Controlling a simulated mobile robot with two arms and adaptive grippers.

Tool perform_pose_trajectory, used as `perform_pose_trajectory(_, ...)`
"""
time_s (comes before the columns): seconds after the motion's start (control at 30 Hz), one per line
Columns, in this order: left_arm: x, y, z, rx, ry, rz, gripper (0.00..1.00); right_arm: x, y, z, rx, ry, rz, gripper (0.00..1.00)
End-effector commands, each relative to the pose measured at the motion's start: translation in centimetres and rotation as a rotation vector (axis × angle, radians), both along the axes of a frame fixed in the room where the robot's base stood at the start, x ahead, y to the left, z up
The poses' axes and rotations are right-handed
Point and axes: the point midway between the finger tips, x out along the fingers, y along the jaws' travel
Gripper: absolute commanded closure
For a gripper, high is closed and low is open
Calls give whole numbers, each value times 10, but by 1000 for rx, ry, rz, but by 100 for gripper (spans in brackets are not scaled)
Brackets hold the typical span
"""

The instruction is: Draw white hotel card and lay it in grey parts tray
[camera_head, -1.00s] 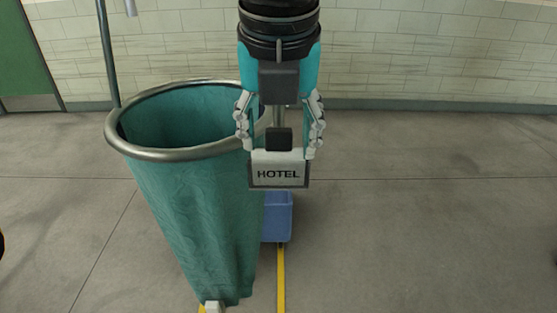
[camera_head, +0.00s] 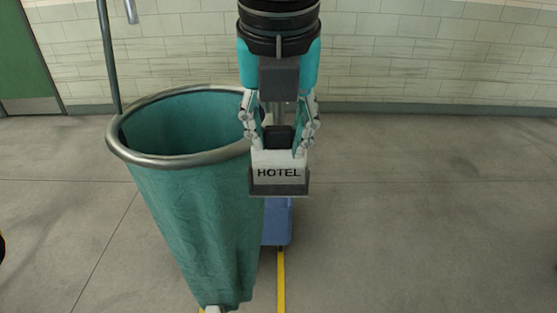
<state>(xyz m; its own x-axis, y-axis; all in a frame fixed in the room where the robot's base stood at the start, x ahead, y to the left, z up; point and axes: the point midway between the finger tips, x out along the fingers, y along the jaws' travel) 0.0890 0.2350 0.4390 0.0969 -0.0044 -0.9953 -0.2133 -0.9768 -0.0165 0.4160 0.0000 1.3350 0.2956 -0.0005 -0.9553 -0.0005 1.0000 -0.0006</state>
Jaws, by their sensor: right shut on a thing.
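The white hotel card (camera_head: 278,172), printed "HOTEL", stands upright in a dark grey holder (camera_head: 278,190) in the middle of the head view. The holder covers the card's lower edge. My right gripper (camera_head: 279,148) comes down from the top and is shut on the card's upper part. My left gripper is not in view. No grey parts tray shows in this view.
A large teal bag (camera_head: 200,220) hangs from a round metal rim (camera_head: 185,160) close on the left. A blue bin (camera_head: 277,225) stands below and behind the holder. The floor (camera_head: 430,220) to the right is clear, up to a tiled wall (camera_head: 430,60).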

Motion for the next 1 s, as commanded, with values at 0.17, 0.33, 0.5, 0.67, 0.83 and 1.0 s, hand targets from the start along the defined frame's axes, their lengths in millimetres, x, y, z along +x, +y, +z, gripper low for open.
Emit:
perform_pose_trajectory(0.17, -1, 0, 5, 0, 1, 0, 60, 0, 0, 9, 1, -1, -1, 100)
perform_pose_trajectory(0.33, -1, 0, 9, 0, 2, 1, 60, 1, 0, 16, 2, -1, -2, 100)
perform_pose_trajectory(0.5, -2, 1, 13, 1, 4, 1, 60, 1, 0, 23, 2, -1, -2, 100)
perform_pose_trajectory(0.67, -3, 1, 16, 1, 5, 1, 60, 1, 0, 29, 2, -1, -2, 100)
perform_pose_trajectory(0.83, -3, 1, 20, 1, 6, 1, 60, 0, 0, 36, 2, -1, -2, 100)
perform_pose_trajectory(1.0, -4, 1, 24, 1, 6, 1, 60, 0, 0, 43, 2, -1, 0, 100)
